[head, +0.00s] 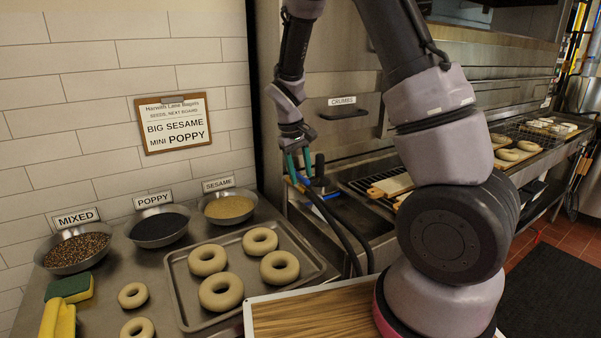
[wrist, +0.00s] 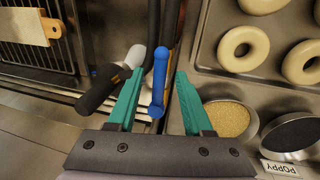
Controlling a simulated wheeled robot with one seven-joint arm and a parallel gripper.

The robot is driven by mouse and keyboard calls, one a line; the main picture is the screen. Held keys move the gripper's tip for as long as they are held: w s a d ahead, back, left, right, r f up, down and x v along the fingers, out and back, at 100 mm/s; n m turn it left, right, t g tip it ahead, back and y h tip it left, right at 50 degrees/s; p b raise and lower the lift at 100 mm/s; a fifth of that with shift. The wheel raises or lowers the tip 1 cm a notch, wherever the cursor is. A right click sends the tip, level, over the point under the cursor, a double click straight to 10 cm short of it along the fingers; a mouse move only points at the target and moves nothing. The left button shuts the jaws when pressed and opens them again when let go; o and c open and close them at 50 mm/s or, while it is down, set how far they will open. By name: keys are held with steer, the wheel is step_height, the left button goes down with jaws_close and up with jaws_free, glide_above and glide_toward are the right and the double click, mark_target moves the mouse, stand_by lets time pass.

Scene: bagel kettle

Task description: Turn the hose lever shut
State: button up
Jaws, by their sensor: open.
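The hose lever is a blue bar (wrist: 159,80) in the wrist view, running lengthwise between my two teal fingers. My gripper (wrist: 160,74) is open, one finger on each side of the lever, with visible gaps. In the head view my gripper (head: 299,172) points down beside the metal counter by the range, and a strip of blue (head: 329,196) shows just below and right of it. How high the fingers are relative to the lever is hard to tell.
Dark hoses (head: 352,240) hang below my gripper. A tray of bagels (head: 184,298), the sesame bowl (head: 229,207) and a grill rack (head: 357,184) are nearby.

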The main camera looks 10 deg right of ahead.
jaws_close()
stand_by(1.4)
